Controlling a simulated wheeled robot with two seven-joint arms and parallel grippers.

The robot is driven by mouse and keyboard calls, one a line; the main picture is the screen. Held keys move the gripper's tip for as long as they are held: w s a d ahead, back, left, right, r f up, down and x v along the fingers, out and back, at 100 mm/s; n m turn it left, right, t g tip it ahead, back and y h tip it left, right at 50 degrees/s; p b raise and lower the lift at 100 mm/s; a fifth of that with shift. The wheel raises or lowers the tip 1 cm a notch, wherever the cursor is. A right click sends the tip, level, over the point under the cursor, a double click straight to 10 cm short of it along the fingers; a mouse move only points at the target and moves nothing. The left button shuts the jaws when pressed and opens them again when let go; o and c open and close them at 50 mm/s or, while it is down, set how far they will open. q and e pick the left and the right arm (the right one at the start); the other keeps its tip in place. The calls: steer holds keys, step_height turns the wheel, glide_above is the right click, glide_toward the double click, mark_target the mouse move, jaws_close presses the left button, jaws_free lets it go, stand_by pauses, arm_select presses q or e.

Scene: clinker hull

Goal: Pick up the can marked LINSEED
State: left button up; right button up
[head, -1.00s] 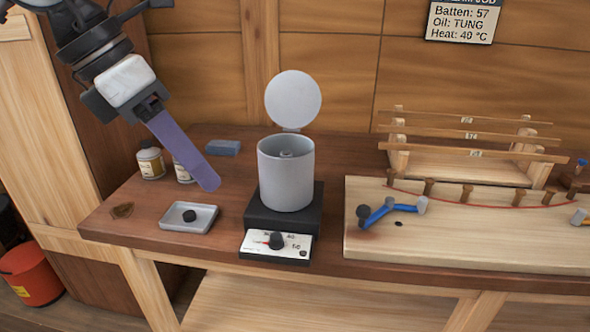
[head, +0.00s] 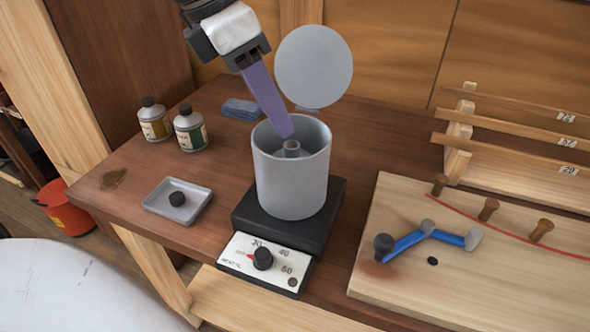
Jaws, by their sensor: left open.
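Two small cans with dark caps stand on the left part of the bench. One can has a yellowish label (head: 154,121). The can to its right has a white and green label (head: 190,130). The print on both is too small to read, so I cannot tell which is marked LINSEED. My left gripper (head: 284,132) comes down from the top with its purple finger in front of the open grey pot's mouth, right of both cans. It is open, and nothing shows in it. Its fingers overlap in this view. My right gripper is not in view.
The grey pot (head: 290,182) with raised lid (head: 314,68) stands on a black heater with a dial (head: 263,258). A blue block (head: 240,108) lies behind. A grey tray (head: 160,205) with a black knob is front left. A pale board (head: 400,285) and batten rack (head: 455,150) fill the right.

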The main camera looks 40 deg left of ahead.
mark_target(292, 145)
arm_select(q)
steer(key=x, duration=0.6)
steer(key=shift+s+a, duration=0.1)
steer(key=shift+c, duration=0.3)
jaws_close()
